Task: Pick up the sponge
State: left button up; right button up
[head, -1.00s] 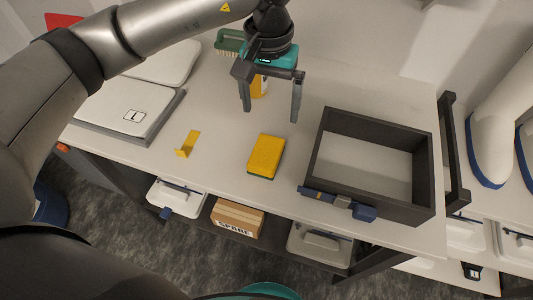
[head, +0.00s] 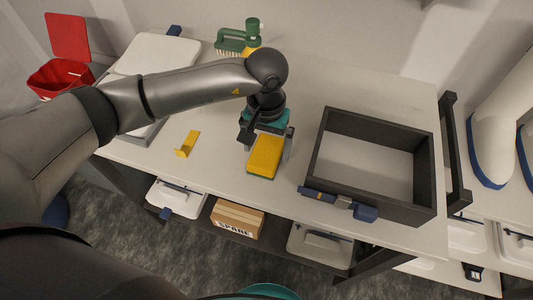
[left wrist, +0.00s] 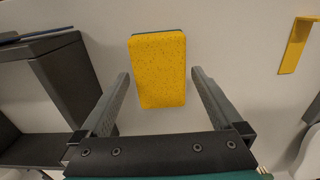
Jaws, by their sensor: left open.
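The sponge (head: 264,157) is yellow with a dark green layer beneath and lies on the white bench in the head view. In the left wrist view the sponge (left wrist: 159,72) sits between and beyond the fingers. My left gripper (head: 266,150) is open just behind the sponge in the head view. In the left wrist view the left gripper (left wrist: 159,95) has one finger at either side of the sponge's near part, with a visible gap on each side. My right gripper is not in view.
A dark open-topped box (head: 318,165) stands right of the sponge, with a blue-and-grey tool (head: 338,202) at its front edge. A yellow bent piece (head: 187,144) lies to the left. A green brush (head: 235,42) is at the back. A red bin (head: 60,78) is far left.

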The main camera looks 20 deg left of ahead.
aim_at(266, 151)
pick_arm(q)
jog(key=shift+f, duration=0.9)
jog(key=shift+c, duration=0.2)
jog(key=c, duration=1.3)
notch_tip(266, 151, up, 19)
jog(key=p, duration=0.1)
jog(key=s+a, duration=0.1)
jog(key=s+a+f, duration=0.1)
jog(key=s, duration=0.1)
jog(key=s+a+f, duration=0.1)
jog(key=s+a, duration=0.1)
jog(key=shift+s+a+b, duration=0.1)
jog(key=shift+s+b, duration=0.15)
jog(key=shift+b, duration=0.05)
